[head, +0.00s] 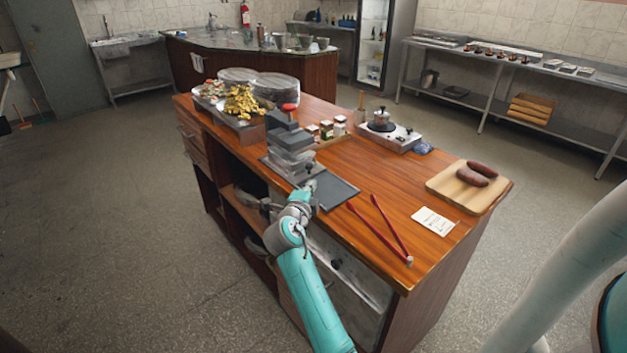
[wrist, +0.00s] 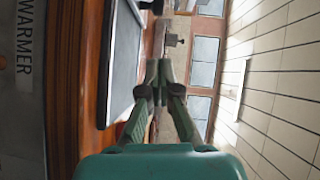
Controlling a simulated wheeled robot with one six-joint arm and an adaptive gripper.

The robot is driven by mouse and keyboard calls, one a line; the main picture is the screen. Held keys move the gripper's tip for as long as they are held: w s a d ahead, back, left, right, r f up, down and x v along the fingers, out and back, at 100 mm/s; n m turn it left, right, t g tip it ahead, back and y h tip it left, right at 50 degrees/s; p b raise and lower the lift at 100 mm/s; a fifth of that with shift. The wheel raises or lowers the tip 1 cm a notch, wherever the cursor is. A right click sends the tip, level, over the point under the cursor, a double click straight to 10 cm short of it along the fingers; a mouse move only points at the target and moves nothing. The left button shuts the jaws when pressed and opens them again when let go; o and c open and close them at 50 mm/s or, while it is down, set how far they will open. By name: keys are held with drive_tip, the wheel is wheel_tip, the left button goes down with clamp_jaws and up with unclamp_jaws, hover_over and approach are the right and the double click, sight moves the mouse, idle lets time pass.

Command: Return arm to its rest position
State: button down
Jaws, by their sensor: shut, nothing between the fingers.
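My teal arm reaches up to the near edge of the wooden counter (head: 330,165). My gripper (head: 311,186) is at the counter's near edge, beside a dark flat tray (head: 338,192). In the wrist view my gripper (wrist: 159,72) has its fingers together at the tips with nothing between them. The dark tray (wrist: 127,60) also shows there, left of the fingers. The wrist picture is turned on its side. Whether the fingers touch the counter or tray cannot be told.
A grey press-like device (head: 287,145) stands just beyond my gripper. Red-handled tongs (head: 380,232), a card (head: 434,221), a board (head: 452,187) with two dark sausages (head: 482,168) and a small burner (head: 388,137) lie to the right. The floor (head: 120,230) at left is clear.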

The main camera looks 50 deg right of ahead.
drive_tip(key=v, duration=0.3)
drive_tip(key=shift+s+a, duration=0.15)
drive_tip(key=shift+a, duration=0.1)
drive_tip(key=s+a+f+n+t+y, duration=0.3)
drive_tip(key=s+a+f+n, duration=0.2)
drive_tip(key=a+f+n, duration=0.3)
drive_tip(key=s+a+f+n+t+y, duration=0.35)
drive_tip(key=a+f+n, duration=0.25)
drive_tip(key=a+f, duration=0.4)
drive_tip(key=s+a+f+n+y, duration=0.2)
drive_tip(key=s+a+n+y, duration=0.4)
drive_tip(key=s+a, duration=0.55)
drive_tip(key=s+a+r+n+y, duration=0.1)
drive_tip(key=s+a+r+n, duration=0.1)
drive_tip(key=s, duration=0.5)
drive_tip(key=s+a+r+n+t+y, duration=0.1)
drive_tip(key=s+a+r+n, duration=0.2)
drive_tip(key=s, duration=0.4)
drive_tip(key=s+a+r+n+t+y, duration=0.1)
drive_tip(key=s+a+r+n, duration=0.2)
drive_tip(key=s+r+n, duration=0.2)
drive_tip(key=shift+s, duration=0.95)
